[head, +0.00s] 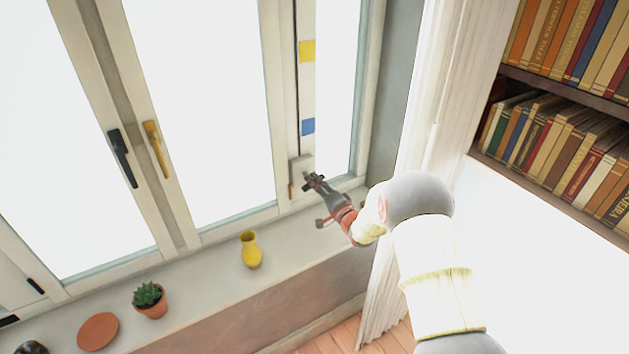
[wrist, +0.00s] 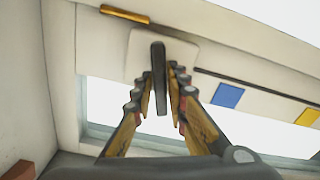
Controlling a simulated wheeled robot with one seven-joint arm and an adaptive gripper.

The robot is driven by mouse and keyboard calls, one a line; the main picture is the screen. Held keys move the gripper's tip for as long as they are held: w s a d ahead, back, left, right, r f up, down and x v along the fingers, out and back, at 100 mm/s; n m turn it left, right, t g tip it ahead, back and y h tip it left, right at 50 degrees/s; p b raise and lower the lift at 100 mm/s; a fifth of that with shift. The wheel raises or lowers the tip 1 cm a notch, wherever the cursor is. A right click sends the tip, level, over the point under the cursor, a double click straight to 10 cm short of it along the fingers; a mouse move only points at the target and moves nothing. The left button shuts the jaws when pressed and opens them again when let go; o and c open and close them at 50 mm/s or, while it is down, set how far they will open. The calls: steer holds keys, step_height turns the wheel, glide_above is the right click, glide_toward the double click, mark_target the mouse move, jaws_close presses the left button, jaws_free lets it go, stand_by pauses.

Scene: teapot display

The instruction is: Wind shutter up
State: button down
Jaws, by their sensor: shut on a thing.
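A white wall plate (head: 296,165) sits low on the window frame. In the wrist view the plate (wrist: 192,52) carries a dark upright lever (wrist: 158,55). My gripper (head: 314,181) is at the plate; in the wrist view its fingers (wrist: 159,82) are on either side of the lever, shut on it. A dark slot line runs from the plate, with a blue marker (head: 308,126) nearer and a yellow marker (head: 307,51) farther up. The fingers hide part of the lever in the head view. I cannot make out a shutter in the bright panes.
A yellow vase (head: 250,250), a potted succulent (head: 150,300) and a terracotta disc (head: 98,332) stand on the sill, left of my arm. A black handle (head: 122,157) and a brass handle (head: 157,149) are on the windows. A white curtain (head: 430,110) and bookshelves (head: 570,90) are right.

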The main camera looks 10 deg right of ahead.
steer(key=m+p, duration=0.2)
steer(key=m, duration=0.3)
steer(key=shift+f+m, duration=0.15)
steer(key=shift+m, duration=0.15)
steer(key=m+p, duration=0.2)
steer(key=m, duration=0.3)
steer(key=shift+f, duration=0.15)
steer(key=shift+m, duration=0.4)
steer(key=c, duration=1.8)
jaws_free()
steer(key=v, duration=1.2)
steer(key=shift+o, duration=0.3)
